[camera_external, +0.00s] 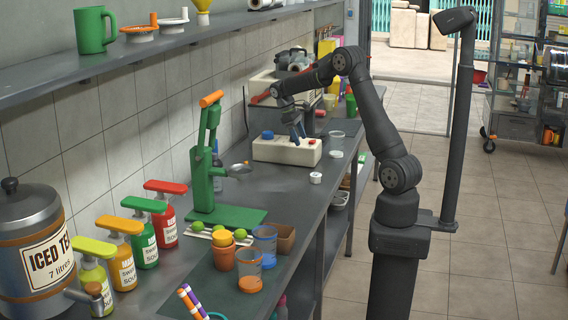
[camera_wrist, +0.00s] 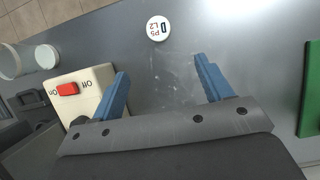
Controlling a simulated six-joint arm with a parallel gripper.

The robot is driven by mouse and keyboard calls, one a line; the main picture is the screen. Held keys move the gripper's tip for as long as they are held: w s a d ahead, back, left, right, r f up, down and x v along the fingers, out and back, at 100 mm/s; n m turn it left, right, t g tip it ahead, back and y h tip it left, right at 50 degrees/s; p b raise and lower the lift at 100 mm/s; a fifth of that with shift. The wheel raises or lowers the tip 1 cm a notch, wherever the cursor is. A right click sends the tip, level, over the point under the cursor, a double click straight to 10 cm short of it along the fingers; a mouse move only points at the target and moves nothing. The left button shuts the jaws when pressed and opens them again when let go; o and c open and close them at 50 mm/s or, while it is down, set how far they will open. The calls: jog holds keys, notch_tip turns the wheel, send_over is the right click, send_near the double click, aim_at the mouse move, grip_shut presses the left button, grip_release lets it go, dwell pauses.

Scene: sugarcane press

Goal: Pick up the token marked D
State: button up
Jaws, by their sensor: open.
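The token marked D (camera_wrist: 158,28) is a small round white disc lying flat on the grey counter. Its printing also reads "P5" and "L2". In the wrist view it sits at the top centre, beyond the fingertips. In the external view a small white token (camera_external: 315,177) on the counter in front of the white box appears to be the same one; its marking is too small to read there. My gripper (camera_wrist: 162,68) is open and empty, its two blue fingers apart. In the external view my gripper (camera_external: 297,133) is above the white box, apart from the token.
The white switch box (camera_wrist: 88,88) with a red On/Off switch is close to the left finger. A green press base (camera_external: 230,215) stands left of the token. A clear cup (camera_wrist: 10,60) and another pale disc (camera_wrist: 47,57) lie beyond the box. Counter around the token is clear.

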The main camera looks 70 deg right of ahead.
jog(key=m+t, duration=0.4)
jog(key=m, duration=1.3)
send_over(316, 174)
jog(key=d, duration=0.1)
jog(key=f, duration=1.1)
jog(key=shift+w+f, duration=0.1)
jog(key=shift+w, duration=0.15)
jog(key=shift+s+a+f, duration=0.1)
jog(key=shift+a+f, duration=0.05)
jog(key=shift+f, duration=0.7)
jog(key=shift+s+a+f, duration=0.1)
jog(key=shift+a+f, duration=0.1)
jog(key=shift+f, duration=0.65)
jog(key=shift+a+f, duration=0.15)
jog(key=shift+f, duration=0.7)
jog(key=c, duration=1.1)
jog(key=shift+o, duration=0.2)
